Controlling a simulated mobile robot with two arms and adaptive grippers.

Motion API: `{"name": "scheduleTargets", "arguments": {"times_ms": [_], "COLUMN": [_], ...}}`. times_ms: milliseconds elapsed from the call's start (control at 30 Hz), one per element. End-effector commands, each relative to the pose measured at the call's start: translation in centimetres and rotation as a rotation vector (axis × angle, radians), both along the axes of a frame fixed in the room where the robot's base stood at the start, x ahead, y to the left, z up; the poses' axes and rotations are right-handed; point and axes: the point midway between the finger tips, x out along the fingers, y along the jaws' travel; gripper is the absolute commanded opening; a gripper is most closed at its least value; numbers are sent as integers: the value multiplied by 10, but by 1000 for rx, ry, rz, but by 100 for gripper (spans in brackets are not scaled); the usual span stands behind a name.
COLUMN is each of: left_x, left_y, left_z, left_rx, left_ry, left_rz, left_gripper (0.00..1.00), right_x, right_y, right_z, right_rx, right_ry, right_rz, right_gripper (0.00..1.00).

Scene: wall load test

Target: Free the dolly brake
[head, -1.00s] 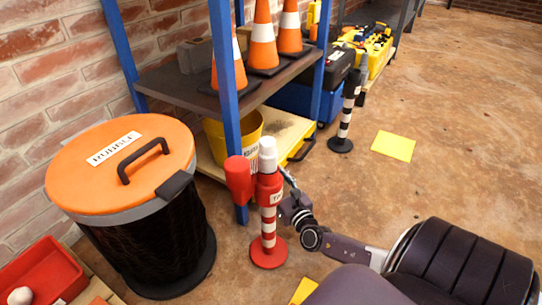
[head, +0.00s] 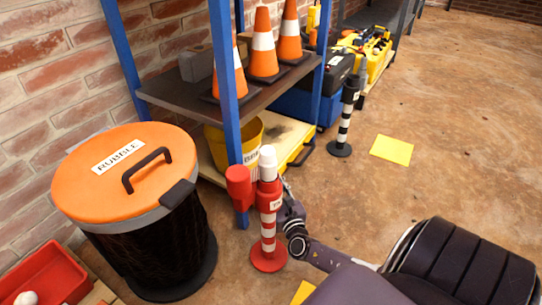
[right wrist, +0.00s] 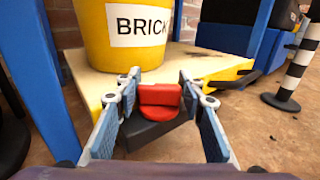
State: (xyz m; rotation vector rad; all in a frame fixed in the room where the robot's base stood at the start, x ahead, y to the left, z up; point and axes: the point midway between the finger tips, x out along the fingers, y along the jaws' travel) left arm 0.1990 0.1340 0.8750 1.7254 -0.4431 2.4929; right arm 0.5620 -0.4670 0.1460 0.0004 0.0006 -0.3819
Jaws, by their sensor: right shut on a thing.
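The dolly (right wrist: 170,62) is a low yellow-edged platform with a pale top, and it carries a yellow bucket (right wrist: 125,45) marked BRICK. In the right wrist view a red tab on a black block, which looks like the brake pedal (right wrist: 160,96), sits at the dolly's near edge. My right gripper (right wrist: 158,105) has a finger on each side of it and is shut on it. In the head view the dolly (head: 296,141) stands under the shelf. My right gripper (head: 286,190) is partly hidden behind a red-and-white post (head: 268,226). My left gripper is not in view.
A blue-framed shelf (head: 172,97) with orange cones (head: 263,48) stands over the dolly. A rubble bin (head: 150,230) and red tray (head: 40,277) are at left. A black-and-white post (head: 346,120) stands right of the dolly. Open floor lies to the right.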

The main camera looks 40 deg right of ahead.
Motion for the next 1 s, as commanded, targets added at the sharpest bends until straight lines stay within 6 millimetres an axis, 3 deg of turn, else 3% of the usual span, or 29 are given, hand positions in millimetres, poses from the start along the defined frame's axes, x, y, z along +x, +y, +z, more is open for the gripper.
{"name": "scheduleTargets", "arguments": {"times_ms": [167,200,367,700,1000], "left_x": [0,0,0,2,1], "left_y": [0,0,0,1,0], "left_z": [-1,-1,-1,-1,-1], "left_rx": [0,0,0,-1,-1], "left_ry": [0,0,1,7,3], "left_rz": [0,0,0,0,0], "left_gripper": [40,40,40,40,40], "right_x": [0,1,0,-3,-42], "right_y": [-1,-1,0,1,17], "right_z": [0,0,0,-1,-2], "right_rx": [-1,-1,0,0,1], "right_ry": [-2,-2,-1,0,3], "right_rz": [0,0,1,2,3], "right_gripper": [12,38,55,55,55]}}
